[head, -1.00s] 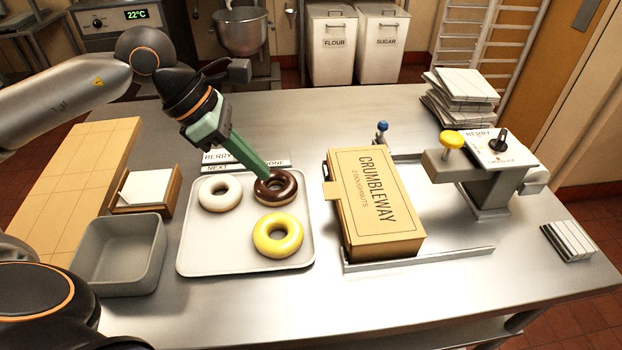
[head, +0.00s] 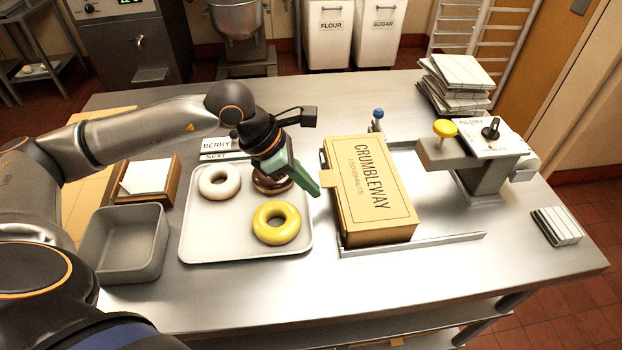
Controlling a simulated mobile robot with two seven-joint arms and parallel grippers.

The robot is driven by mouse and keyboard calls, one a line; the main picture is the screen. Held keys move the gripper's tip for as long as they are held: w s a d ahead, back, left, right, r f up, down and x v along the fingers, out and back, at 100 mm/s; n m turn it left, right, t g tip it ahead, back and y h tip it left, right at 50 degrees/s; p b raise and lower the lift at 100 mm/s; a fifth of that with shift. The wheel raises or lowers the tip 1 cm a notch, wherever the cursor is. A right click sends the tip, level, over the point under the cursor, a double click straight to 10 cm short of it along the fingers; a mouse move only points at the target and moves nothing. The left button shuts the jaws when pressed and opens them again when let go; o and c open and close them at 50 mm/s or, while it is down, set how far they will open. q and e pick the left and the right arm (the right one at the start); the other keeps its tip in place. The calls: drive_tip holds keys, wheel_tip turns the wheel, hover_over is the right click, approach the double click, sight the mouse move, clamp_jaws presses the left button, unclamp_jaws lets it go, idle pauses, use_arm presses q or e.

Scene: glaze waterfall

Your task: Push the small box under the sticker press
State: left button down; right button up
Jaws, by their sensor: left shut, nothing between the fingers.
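The small box (head: 368,190) is a closed brown carton marked CRUMBLEWAY. It lies on the steel table between two metal guide rails (head: 430,241). The sticker press (head: 480,170) stands right of it, with a yellow knob (head: 446,128) on its arm; a gap separates the two. My left gripper (head: 316,192) is shut and empty, with green fingers pointing down right. Its tips are close to the box's left side; I cannot tell whether they touch. My right gripper is not in view.
A tray (head: 200,247) holds white, chocolate and yellow doughnuts. A grey bin (head: 125,245) and a wooden paper holder (head: 150,180) stand left. Stacked folded cartons (head: 455,85) are at the back right, and a smaller stack (head: 556,226) is near the right edge.

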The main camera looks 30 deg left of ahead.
sight(373, 182)
use_arm(q)
drive_tip(key=shift+w+d, duration=0.1)
idle(0.3)
drive_tip(key=w+d+b, duration=0.1)
drive_tip(key=w+d, duration=0.1)
drive_tip(key=d, duration=0.1)
drive_tip(key=w+d+b, duration=0.1)
drive_tip(key=w+d, duration=0.1)
drive_tip(key=d, duration=0.1)
drive_tip(key=w+d+b, duration=0.1)
drive_tip(key=w+d, duration=0.1)
drive_tip(key=d, duration=0.1)
drive_tip(key=shift+w+f+b, duration=0.1)
drive_tip(key=shift+w+b, duration=0.25)
drive_tip(key=shift+w+d, duration=0.35)
drive_tip(key=shift+d, duration=0.05)
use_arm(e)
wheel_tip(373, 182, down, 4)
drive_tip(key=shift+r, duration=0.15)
